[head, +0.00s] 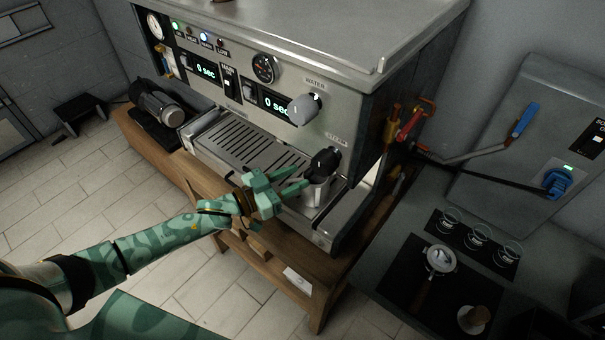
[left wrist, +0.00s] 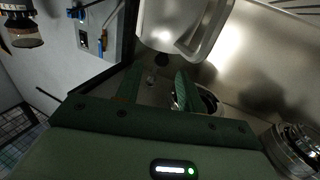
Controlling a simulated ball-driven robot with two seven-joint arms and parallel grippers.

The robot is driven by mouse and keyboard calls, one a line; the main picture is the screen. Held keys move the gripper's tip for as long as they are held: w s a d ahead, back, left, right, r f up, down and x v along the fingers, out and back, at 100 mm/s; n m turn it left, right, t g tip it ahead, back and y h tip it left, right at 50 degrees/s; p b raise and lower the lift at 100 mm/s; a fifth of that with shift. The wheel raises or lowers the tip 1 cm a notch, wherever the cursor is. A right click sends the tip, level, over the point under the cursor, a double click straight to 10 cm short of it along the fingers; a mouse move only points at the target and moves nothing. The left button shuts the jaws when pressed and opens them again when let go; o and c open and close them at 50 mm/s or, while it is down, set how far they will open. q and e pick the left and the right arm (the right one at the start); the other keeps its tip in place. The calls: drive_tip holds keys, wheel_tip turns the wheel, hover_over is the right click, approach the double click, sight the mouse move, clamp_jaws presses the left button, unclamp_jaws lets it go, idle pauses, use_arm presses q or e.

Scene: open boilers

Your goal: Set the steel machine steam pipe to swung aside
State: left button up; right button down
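The steel machine (head: 345,65) stands on a wooden bench, its front facing me. A black knob (head: 325,162) sits by the STEAM label at its right front. I cannot make out the steam pipe clearly in the head view; the knob, a metal jug and my gripper crowd that spot. My left gripper (head: 298,179) reaches in from the left, just below and left of the black knob, by the jug (head: 317,192). Its fingers are apart. In the left wrist view the fingers (left wrist: 157,88) are also apart, with a small shiny piece between them that I cannot identify. My right gripper is not in view.
The grey WATER knob (head: 304,109) is above. The slotted drip tray (head: 240,140) lies left of the gripper. A dark counter on the right holds glasses (head: 478,235) and a portafilter (head: 438,262).

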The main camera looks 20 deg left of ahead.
use_arm(q)
drive_tip(key=shift+x, duration=1.4)
clamp_jaws()
